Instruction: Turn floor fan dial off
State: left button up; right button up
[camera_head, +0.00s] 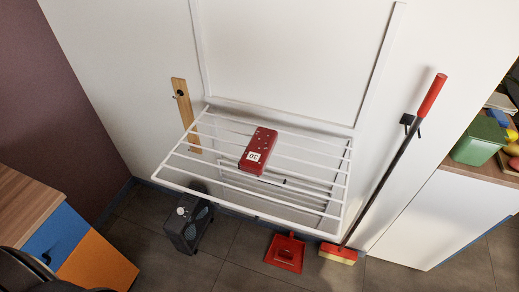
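A dark grey boxy unit, which looks like the floor fan (187,232), stands on the tiled floor by the wall, left of the middle. A small pale round knob, apparently its dial (181,211), shows on its top. Its setting is too small to read. The left edge of the white drying rack is close above the unit in the picture and hides part of its back. Neither of my grippers can be made out. A dark shape at the bottom left edge is unclear.
The white wall-mounted rack (262,213) juts out and carries a red box (258,151). A red dustpan (285,253) and broom (338,254) are to the right. A cabinet with blue and orange fronts (97,262) stands left. Floor in front of the fan is clear.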

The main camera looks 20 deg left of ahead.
aim_at(180, 211)
jog(key=u, duration=1.45)
